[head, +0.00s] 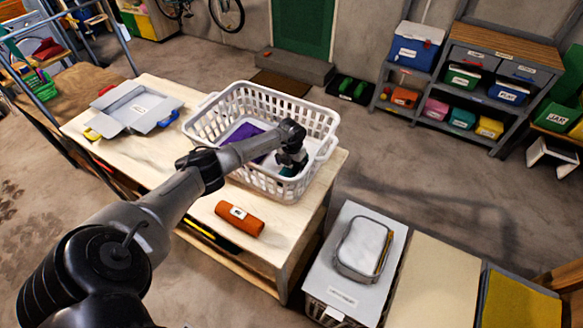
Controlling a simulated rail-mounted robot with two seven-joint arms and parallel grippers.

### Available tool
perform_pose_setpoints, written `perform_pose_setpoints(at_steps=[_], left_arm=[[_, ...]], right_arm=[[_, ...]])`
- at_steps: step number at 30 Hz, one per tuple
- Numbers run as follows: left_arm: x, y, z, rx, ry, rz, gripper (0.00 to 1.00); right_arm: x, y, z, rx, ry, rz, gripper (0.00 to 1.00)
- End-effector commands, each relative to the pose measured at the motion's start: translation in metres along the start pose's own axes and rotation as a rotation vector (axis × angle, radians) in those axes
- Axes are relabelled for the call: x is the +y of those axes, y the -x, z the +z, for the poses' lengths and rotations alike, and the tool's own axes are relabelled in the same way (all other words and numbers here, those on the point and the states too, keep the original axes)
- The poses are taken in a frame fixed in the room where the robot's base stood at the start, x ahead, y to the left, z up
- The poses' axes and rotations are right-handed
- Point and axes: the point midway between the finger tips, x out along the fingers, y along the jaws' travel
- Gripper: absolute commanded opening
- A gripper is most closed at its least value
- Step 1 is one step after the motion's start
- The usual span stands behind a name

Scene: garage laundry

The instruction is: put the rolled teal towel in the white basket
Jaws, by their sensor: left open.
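The white basket (208,128) stands on the wooden workbench (105,130) near its right end. A purple item (243,137) lies inside the basket. My left gripper (292,163) is open and reaches down into the right side of the basket. A small teal piece (288,172) shows just below the gripper inside the basket; it looks like the rolled teal towel, mostly hidden by the gripper and basket wall. I cannot tell whether the fingers touch it. My right gripper is not in view.
A rolled orange towel (240,218) with a white label lies on the bench in front of the basket. A grey open case (134,108) lies at the left. A grey cabinet with a clear pouch (364,246) stands at the right front. Shelves with bins stand at the back right.

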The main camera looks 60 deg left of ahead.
Motion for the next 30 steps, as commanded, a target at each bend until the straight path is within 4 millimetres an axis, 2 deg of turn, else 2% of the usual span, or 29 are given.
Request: perform_pose_setpoints(at_steps=[1,6,15,21,30], left_arm=[[0.001,0.013,0.001,-0.005,-0.002,0.002,0.95],[0.001,0.044,0.001,-0.004,-0.002,0.002,0.95],[0.000,0.086,0.001,-0.002,0.000,0.001,0.95],[0.000,0.097,0.000,0.000,-0.001,0.000,0.95],[0.000,0.098,0.000,0.000,0.000,0.001,0.95]], right_arm=[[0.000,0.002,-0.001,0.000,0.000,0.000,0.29],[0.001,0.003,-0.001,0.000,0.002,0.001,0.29],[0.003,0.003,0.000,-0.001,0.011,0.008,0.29],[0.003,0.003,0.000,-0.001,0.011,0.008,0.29],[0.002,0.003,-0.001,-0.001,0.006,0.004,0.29]])
